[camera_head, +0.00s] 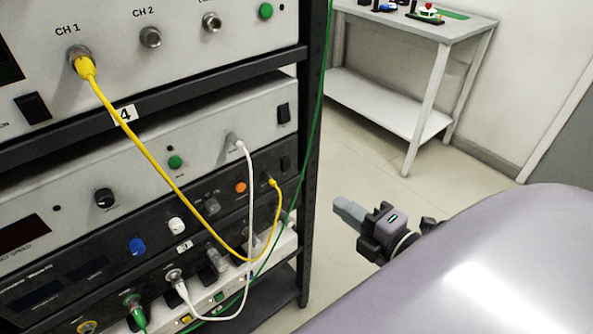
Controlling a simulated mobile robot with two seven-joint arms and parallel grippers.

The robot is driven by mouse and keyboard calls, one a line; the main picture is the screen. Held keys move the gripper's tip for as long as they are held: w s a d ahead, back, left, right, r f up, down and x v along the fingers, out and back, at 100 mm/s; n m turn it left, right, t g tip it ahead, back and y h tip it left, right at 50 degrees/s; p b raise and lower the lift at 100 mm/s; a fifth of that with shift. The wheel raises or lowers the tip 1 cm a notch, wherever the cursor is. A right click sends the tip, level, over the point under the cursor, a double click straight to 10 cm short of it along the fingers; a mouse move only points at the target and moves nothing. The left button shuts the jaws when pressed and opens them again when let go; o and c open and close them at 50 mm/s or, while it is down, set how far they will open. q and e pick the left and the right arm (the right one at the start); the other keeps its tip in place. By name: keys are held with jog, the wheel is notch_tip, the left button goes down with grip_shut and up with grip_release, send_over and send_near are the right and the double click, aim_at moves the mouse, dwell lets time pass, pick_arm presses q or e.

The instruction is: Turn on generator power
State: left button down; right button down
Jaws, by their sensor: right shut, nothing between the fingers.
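A rack of instruments fills the left side of the head view, and I cannot tell which unit is the generator. The top unit (190,35) has CH 1 and CH 2 sockets and a black rocker switch (32,107) at its lower left. The grey unit (205,125) below has a black rocker switch (283,112) at its right end. The dark unit under it has a black switch (285,163) at its right end. My right gripper (347,212) is shut and empty, right of the rack and apart from it. My left gripper is not in view.
A yellow cable (150,159) runs from CH 1 down to the dark unit. A white cable (250,195) and a green cable (318,105) hang across the rack's right side. A grey table (465,32) stands at the back. Open floor lies between table and rack.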

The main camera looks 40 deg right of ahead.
aim_at(288, 168)
jog(key=w, duration=0.4)
jog(key=w+f+p, duration=0.1)
jog(key=w, duration=0.4)
jog(key=w+a, duration=0.1)
jog(key=w, duration=0.4)
jog(key=shift+f, duration=0.4)
jog(key=shift+a, duration=0.1)
jog(key=shift+w+t+b, duration=0.1)
jog(key=shift+t+b, duration=0.2)
jog(key=shift+b, duration=0.1)
jog(key=shift+f, duration=0.1)
